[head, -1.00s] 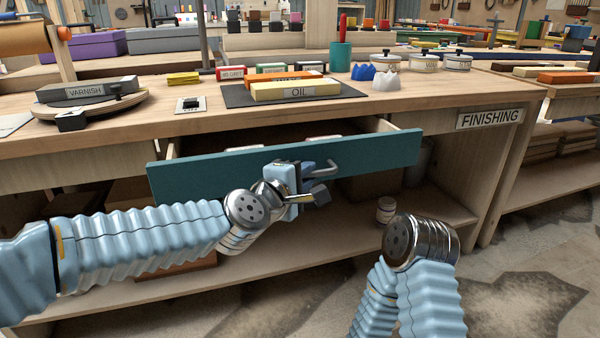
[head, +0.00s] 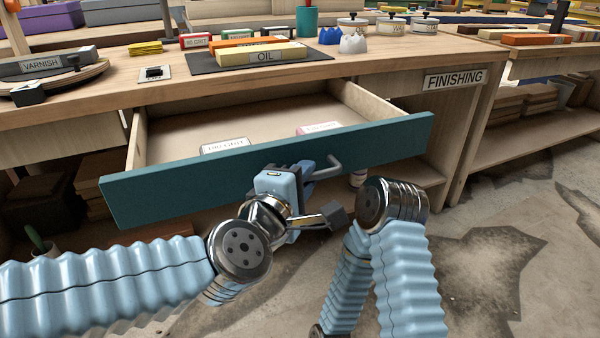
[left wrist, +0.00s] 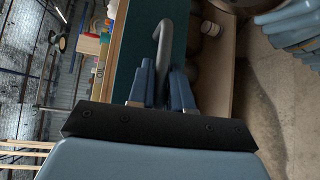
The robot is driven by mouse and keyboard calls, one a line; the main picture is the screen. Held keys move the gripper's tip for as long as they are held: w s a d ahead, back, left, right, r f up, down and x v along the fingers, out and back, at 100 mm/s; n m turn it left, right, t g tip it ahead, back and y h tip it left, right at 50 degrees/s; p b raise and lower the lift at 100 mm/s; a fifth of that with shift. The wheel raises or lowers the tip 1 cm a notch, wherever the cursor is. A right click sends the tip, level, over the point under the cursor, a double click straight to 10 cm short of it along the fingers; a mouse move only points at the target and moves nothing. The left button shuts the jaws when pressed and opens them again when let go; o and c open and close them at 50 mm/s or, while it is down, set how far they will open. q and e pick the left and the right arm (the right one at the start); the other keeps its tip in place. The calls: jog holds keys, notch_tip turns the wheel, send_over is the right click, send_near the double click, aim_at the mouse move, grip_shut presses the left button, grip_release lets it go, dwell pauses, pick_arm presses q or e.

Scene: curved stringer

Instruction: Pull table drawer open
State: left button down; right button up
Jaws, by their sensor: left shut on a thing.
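The table drawer (head: 200,183) has a teal front and pale wooden sides, and it stands well out from the workbench. Its grey bar handle (head: 326,169) is on the front, right of the middle. My left gripper (head: 300,170) is at the handle, and in the left wrist view its two fingers (left wrist: 162,85) are shut around the handle bar (left wrist: 163,40). Part of the handle is hidden by the gripper in the head view. Inside the drawer lie a labelled box (head: 225,146) and a second, reddish-labelled box (head: 318,129). My right arm shows at the lower right, but its gripper cannot be made out.
The workbench top (head: 120,95) carries an OIL block (head: 262,55) on a dark mat, a VARNISH block (head: 40,65) and several white pots. A lower shelf holds dark boxes (head: 45,205). The floor (head: 520,240) at the right is clear.

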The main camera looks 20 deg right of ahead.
pick_arm(q)
jog(key=shift+f, duration=0.1)
jog(key=c, duration=1.1)
grip_release()
jog(key=shift+c, duration=0.2)
jog(key=p+v, duration=0.1)
jog(key=v, duration=1.2)
jog(key=shift+s+a, duration=0.25)
jog(key=shift+a, duration=0.05)
